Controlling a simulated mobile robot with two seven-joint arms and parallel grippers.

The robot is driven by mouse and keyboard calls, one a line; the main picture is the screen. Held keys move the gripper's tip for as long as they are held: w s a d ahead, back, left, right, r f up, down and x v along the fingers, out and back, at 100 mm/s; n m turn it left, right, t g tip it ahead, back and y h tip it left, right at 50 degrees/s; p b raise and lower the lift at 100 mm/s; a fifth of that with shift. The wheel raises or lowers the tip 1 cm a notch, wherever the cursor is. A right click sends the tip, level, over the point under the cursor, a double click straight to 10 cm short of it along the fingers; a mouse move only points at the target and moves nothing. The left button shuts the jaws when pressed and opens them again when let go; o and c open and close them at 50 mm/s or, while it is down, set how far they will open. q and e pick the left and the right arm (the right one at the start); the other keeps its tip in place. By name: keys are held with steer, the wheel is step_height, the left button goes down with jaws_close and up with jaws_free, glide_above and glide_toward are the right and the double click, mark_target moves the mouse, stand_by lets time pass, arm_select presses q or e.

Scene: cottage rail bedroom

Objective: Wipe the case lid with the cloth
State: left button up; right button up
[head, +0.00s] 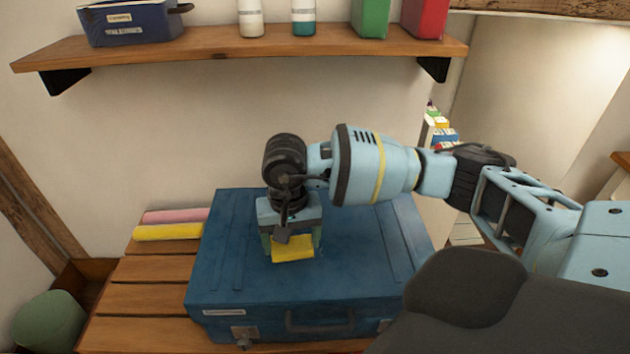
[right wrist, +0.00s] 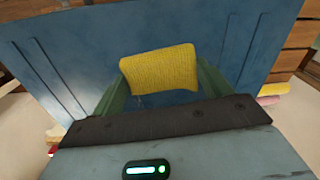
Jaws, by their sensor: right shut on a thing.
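The blue case (head: 235,275) lies shut on a slatted wooden bench, its flat lid facing up and its latches and handle toward me. The yellow cloth (head: 293,249) is at the middle of the lid. My right gripper (head: 291,240) points down over the lid and is shut on the cloth. In the right wrist view the cloth (right wrist: 160,70) sits between the green fingers, with the blue lid (right wrist: 215,35) behind it. I cannot tell for sure whether the cloth touches the lid. My left gripper is not in view.
A pink roll (head: 176,215) and a yellow roll (head: 168,232) lie on the wooden bench (head: 150,270) left of the case. A wall shelf (head: 230,42) with a blue box, bottles and green and red containers hangs above. A green cushion-like object (head: 48,322) is at lower left.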

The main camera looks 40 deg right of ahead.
steer(key=d+p, duration=0.1)
steer(key=d+r+m, duration=0.1)
steer(key=d+m+p, duration=0.1)
steer(key=d, duration=0.1)
steer(key=shift+r+p, duration=0.3)
steer(key=shift+p, duration=0.05)
steer(key=shift+s+d+f+m, duration=0.1)
steer(key=shift+d+m, duration=0.25)
steer(key=shift+m, duration=0.05)
steer(key=shift+f, duration=0.2)
